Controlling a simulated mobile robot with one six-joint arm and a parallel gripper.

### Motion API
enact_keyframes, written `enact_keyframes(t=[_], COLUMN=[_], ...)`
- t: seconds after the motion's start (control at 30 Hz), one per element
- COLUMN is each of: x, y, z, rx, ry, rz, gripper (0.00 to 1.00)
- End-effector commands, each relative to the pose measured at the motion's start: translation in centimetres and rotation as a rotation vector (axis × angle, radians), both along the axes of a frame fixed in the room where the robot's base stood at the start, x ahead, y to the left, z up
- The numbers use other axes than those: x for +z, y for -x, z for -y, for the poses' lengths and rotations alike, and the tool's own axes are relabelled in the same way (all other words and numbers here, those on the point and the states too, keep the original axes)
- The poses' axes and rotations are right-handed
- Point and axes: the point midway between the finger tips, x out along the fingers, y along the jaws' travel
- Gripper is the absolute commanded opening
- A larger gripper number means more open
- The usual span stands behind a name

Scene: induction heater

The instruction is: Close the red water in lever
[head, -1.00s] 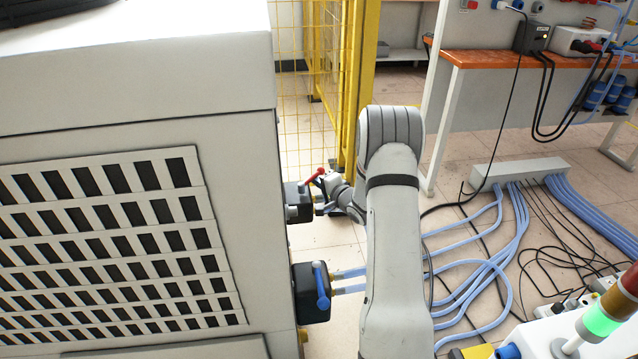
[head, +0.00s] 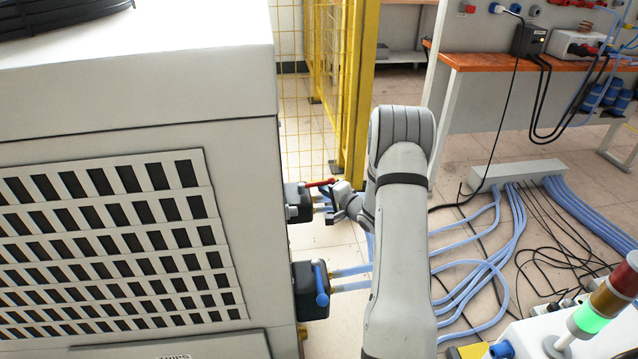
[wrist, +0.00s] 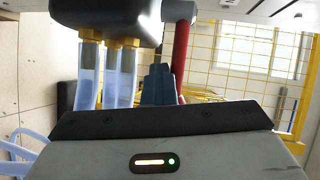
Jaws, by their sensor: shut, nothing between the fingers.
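The red lever (head: 320,183) sits on the upper dark valve block on the side of the large light-grey cabinet. It points outward to the right, close to level. In the wrist view the red lever (wrist: 180,62) runs down from a grey hub, its lower part passing behind my gripper's body. My gripper (head: 335,208) is just below and beside the lever in the head view. In the wrist view its fingers (wrist: 158,85) are shut and empty, just left of the lever. I cannot tell whether they touch it.
A blue lever (head: 321,284) sits on the lower valve block (head: 308,300), with light-blue hoses (head: 350,279) running right. The grey cabinet (head: 130,105) fills the left. A yellow fence post (head: 360,90) stands behind. Hoses and cables cover the floor at right.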

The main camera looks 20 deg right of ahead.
Motion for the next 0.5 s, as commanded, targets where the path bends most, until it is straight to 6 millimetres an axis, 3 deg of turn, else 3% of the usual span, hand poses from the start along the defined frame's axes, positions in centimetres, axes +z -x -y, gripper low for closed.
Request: enact_keyframes(t=[0.03,0.3,0.5], x=[2.1,2.3,2.2], y=[0.9,6.3,8.1], z=[0.3,-0.6,-1.1], rx=[-0.008,-0.016,-0.011], ry=[0.001,0.000,0.006], rz=[0.032,0.027,0.027], gripper=[0.00,0.00,0.00])
